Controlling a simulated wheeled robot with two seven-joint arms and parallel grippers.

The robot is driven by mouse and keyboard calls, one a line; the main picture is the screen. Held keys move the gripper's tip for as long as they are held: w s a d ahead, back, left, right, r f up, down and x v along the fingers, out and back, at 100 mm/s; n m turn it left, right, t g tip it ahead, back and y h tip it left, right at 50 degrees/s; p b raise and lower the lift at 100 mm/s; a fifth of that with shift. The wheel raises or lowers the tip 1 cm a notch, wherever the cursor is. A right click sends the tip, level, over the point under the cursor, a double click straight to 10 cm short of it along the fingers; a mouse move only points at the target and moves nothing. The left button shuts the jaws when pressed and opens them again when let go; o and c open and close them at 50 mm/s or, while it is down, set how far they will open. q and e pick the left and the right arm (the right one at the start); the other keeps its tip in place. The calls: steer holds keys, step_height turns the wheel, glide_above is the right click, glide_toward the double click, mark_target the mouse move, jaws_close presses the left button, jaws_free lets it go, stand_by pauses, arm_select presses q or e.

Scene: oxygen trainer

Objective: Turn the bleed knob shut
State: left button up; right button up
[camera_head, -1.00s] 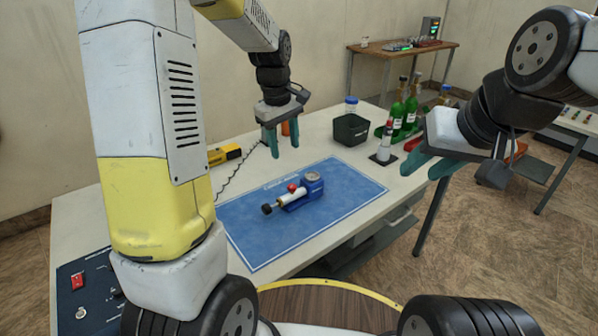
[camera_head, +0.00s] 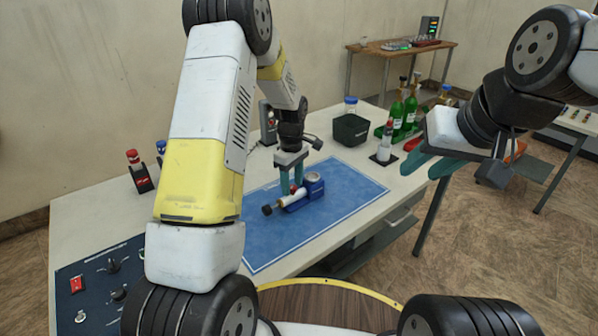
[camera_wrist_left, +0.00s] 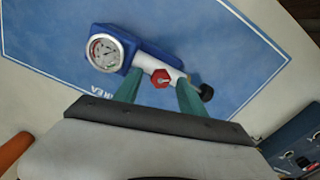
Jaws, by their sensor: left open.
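The bleed knob, a small red hexagonal knob (camera_wrist_left: 161,78), sits on the white tube of the regulator in the left wrist view. The regulator's blue body (camera_wrist_left: 127,44) carries a round gauge (camera_wrist_left: 105,53); a black end knob (camera_wrist_left: 206,92) is at the other end. In the head view the blue regulator (camera_head: 312,186) lies on the blue mat (camera_head: 262,245). My left gripper (camera_head: 291,190) is open just above it, fingers pointing down on either side of the red knob, apart from it as seen in the wrist view. My right gripper (camera_head: 418,168) hangs right of the table; its jaw opening is unclear.
Behind the mat stand a dark bin (camera_head: 351,130) and green bottles (camera_head: 404,112). A white-bodied device (camera_head: 384,148) stands right of the bin. A control panel (camera_head: 98,285) is at the front left. The right part of the mat is clear.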

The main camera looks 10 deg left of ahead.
arm_select(q)
steer(key=shift+f, duration=0.15)
jaws_close()
